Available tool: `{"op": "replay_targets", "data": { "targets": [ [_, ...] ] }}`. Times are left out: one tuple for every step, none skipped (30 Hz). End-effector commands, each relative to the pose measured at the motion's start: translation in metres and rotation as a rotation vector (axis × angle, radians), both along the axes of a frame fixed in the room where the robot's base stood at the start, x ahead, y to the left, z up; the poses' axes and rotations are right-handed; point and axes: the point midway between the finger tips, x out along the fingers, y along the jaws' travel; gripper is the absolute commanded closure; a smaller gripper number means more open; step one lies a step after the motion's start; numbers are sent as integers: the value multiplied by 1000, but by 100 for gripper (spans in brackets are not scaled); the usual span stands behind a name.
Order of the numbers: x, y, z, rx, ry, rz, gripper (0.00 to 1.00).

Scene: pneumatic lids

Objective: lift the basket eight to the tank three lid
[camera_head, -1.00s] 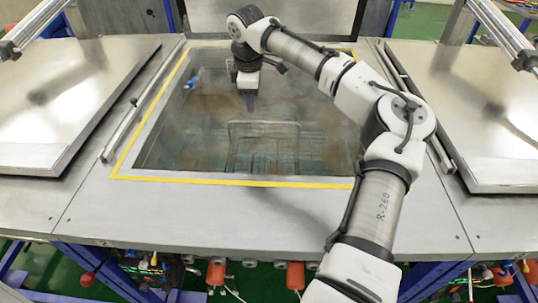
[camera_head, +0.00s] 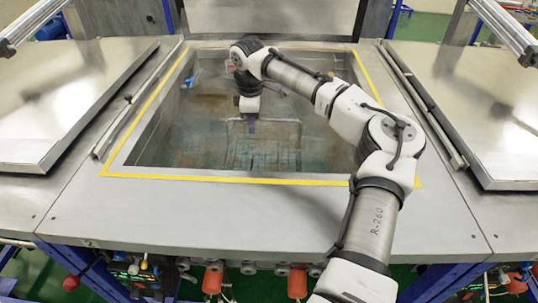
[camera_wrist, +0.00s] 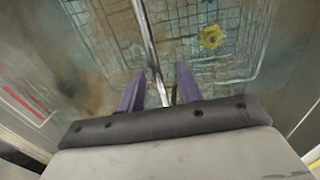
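The open tank (camera_head: 135,172) in the middle has a yellow-edged rim and murky water inside. A wire basket (camera_head: 270,153) sits down in it, with a raised handle bar at its top. The basket's mesh also shows in the wrist view (camera_wrist: 240,60), with a yellow patch on it. My gripper (camera_head: 251,126) points down into the tank at the left part of the handle. In the wrist view my gripper (camera_wrist: 158,85) has its two purple fingers apart, with the thin metal handle bar (camera_wrist: 148,45) running between them. I cannot tell whether either finger touches the bar.
A closed metal lid (camera_head: 60,95) lies to the left and another (camera_head: 485,105) to the right. A raised lid (camera_head: 265,15) stands behind the open tank. Metal rails (camera_head: 428,110) run beside the opening. The tank walls surround my gripper.

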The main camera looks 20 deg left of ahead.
Motion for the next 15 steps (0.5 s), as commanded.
{"op": "replay_targets", "data": {
  "targets": [
    [0, 0, 0, 0, 0, 0, 67],
    [0, 0, 0, 0, 0, 0, 71],
    [0, 0, 0, 0, 0, 0, 76],
    [0, 0, 0, 0, 0, 0, 80],
    [0, 0, 0, 0, 0, 0, 84],
    [0, 0, 0, 0, 0, 0, 89],
    [0, 0, 0, 0, 0, 0, 93],
    [0, 0, 0, 0, 0, 0, 97],
    [0, 0, 0, 0, 0, 0, 100],
    [0, 0, 0, 0, 0, 0, 100],
    [0, 0, 0, 0, 0, 0, 100],
    [0, 0, 0, 0, 0, 0, 100],
    [0, 0, 0, 0, 0, 0, 100],
    [0, 0, 3, 2, -4, 0, 100],
    [0, 0, 3, 2, -4, 0, 100]
  ]
}}
